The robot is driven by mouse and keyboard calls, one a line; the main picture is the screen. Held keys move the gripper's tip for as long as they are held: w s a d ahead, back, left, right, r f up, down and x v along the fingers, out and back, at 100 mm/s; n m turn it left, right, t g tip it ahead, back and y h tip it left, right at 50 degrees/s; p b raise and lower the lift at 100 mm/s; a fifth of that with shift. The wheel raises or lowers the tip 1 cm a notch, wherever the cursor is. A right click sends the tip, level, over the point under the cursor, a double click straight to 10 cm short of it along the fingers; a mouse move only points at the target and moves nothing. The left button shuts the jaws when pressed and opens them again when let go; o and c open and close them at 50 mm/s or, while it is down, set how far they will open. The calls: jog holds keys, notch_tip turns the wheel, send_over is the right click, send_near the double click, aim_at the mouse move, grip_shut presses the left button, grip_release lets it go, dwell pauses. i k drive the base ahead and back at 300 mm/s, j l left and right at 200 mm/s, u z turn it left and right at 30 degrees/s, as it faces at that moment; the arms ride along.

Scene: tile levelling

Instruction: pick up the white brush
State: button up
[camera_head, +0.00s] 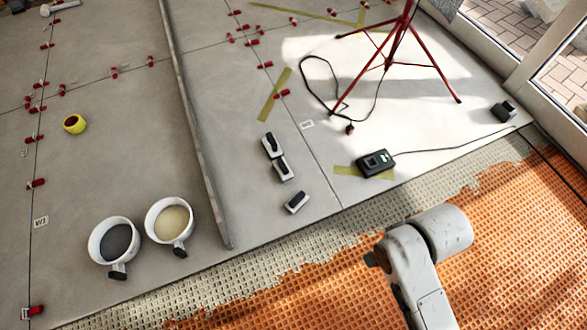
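I cannot pick out a white brush for certain. Several small white blocks with black tops lie on the grey tiles in the middle: one at the back (271,146), one just in front of it (284,169), and one apart near the tile edge (297,201). Whether any of them is a brush is too small to tell. A white, roller-like thing (62,7) lies at the top left edge, also unclear. My pale arm reaches in at the bottom right, apart from all of these. My gripper's fingers do not show.
Two white buckets (112,241) (170,221) stand front left, with a yellow roll (75,124) behind. A long straight bar (190,110) lies across the tiles. A red tripod (392,55), black device (375,162) and cables occupy the right. Orange matting (500,240) is bare in front.

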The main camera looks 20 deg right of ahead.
aim_at(284, 171)
jog(key=i+z, duration=0.2)
jog(key=i, duration=0.2)
jog(key=i+j+z, duration=0.15)
jog(key=i, duration=0.25)
jog(key=i+j+z, duration=0.2)
jog(key=i, duration=0.25)
